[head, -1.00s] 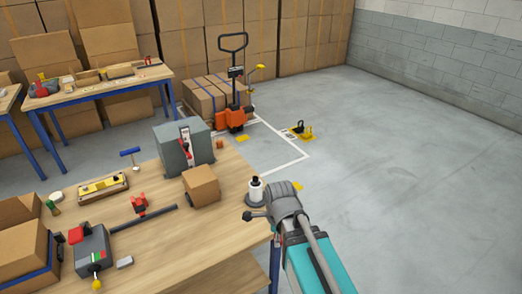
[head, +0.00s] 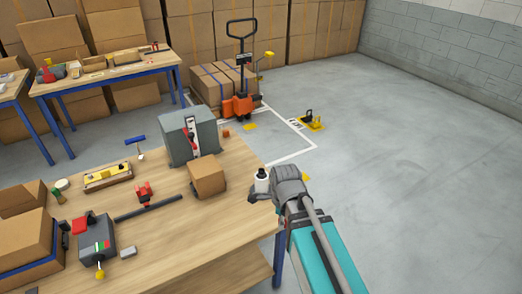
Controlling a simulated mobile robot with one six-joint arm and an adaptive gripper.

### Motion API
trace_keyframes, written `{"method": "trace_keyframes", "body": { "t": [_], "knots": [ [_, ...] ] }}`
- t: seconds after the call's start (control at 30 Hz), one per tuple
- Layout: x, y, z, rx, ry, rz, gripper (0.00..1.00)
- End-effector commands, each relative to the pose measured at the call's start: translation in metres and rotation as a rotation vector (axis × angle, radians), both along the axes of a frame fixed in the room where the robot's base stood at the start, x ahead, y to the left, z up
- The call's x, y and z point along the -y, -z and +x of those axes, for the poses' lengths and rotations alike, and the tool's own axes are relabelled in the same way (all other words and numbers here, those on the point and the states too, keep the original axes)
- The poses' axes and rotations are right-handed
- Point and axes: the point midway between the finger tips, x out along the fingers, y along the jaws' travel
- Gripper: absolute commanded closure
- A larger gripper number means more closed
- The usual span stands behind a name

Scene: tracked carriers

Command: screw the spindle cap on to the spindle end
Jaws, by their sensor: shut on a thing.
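A small upright white cylinder (head: 262,184) with a dark top, probably the spindle end, stands on a dark round base at the right edge of the near table. My gripper (head: 268,194), grey at the end of the teal arm, is low at its right side, partly in front of its base. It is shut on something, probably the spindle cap. Its fingers and what they hold are too small and hidden to make out. I cannot tell whether the held thing touches the cylinder.
A cardboard box (head: 207,178) and a grey housing (head: 188,138) stand left of the cylinder on the near table (head: 185,235). A red clamp (head: 144,193) and dark bar lie further left. An orange pallet truck (head: 241,104) stands behind. The floor at right is clear.

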Motion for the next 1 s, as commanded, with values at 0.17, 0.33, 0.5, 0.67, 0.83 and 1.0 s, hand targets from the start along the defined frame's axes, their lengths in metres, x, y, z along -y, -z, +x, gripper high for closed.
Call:
{"method": "trace_keyframes", "body": {
  "t": [0.17,0.33,0.5,0.67,0.83,1.0],
  "knots": [
    [-0.009,-0.01,0.029,0.0,-0.004,0.0,0.76],
    [-0.024,-0.023,0.072,0.001,-0.012,0.001,0.76],
    [-0.043,-0.039,0.125,0.001,-0.023,0.002,0.76],
    [-0.06,-0.053,0.175,0.001,-0.034,0.002,0.76],
    [-0.076,-0.066,0.219,0.001,-0.044,0.003,0.76],
    [-0.086,-0.072,0.245,0.002,-0.05,0.003,0.76]
  ]
}}
